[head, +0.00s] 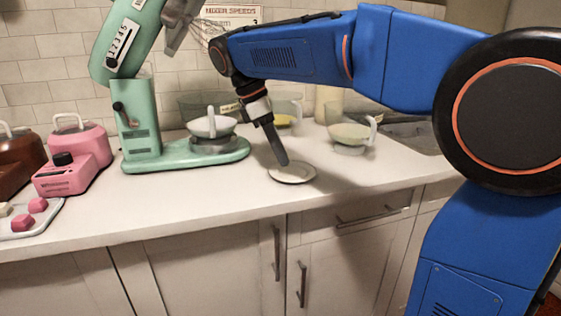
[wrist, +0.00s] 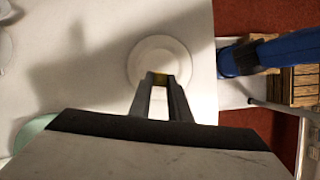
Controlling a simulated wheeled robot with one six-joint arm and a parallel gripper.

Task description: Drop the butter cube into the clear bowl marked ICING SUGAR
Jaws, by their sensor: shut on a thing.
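My gripper (head: 283,160) points down over a small white plate (head: 291,173) near the counter's front edge. I cannot tell the gap between cube and plate. In the head view the cube is hidden by the fingers. A clear bowl (head: 348,133) with pale contents stands to the right. Another clear bowl (head: 295,108) with yellow contents is behind my gripper, partly hidden. No ICING SUGAR marking is readable on either.
A mint stand mixer (head: 142,130) with a clear bowl (head: 212,124) of white contents stands left of my gripper. Bare counter (head: 180,195) lies between.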

